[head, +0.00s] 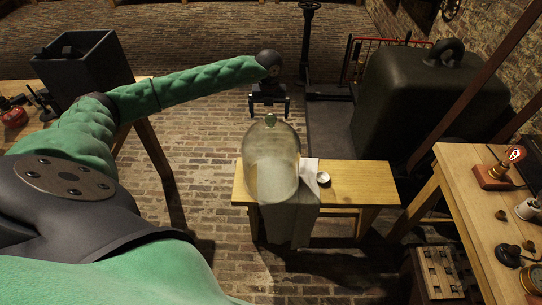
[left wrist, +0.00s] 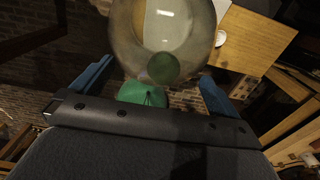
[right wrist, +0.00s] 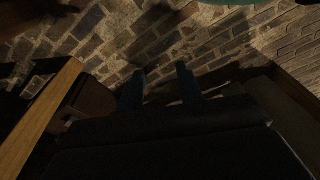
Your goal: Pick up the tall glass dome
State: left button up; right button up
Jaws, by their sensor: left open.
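The tall glass dome (head: 270,165) stands upright on a cloth (head: 302,220) draped over a small wooden bench (head: 360,180). It has a round green knob (head: 271,120) on top. My left gripper (head: 268,106) is open and empty, just behind and above the knob in the head view. In the left wrist view the dome (left wrist: 150,30) is seen from above, with its knob (left wrist: 163,68) between the two spread fingers (left wrist: 146,88) and apart from them. My right gripper (right wrist: 158,90) shows only in the right wrist view, over brick floor; its fingers are dark and a little apart.
A small white dish (head: 323,177) sits on the bench right of the dome. A workbench (head: 465,200) with instruments stands at the right. A large dark cover with a ring handle (head: 430,100) stands behind. A dark open box (head: 82,65) is at the left.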

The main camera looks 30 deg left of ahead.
aim_at(271, 124)
pick_arm(q)
jog(key=shift+s+f, duration=0.1)
jog(key=shift+f, duration=0.15)
jog(key=f+p, duration=0.1)
jog(key=f, duration=0.1)
jog(key=f+p, duration=0.2)
jog(key=shift+w+d+f, duration=0.1)
jog(key=shift+w+d, duration=0.1)
jog(key=shift+f, duration=0.7)
pick_arm(e)
notch_tip(271, 124, down, 8)
jog(key=s+d, duration=0.2)
jog(key=shift+s+d+r+t, duration=0.25)
jog(key=shift+s+d+t, duration=0.05)
jog(key=shift+s+d, duration=0.05)
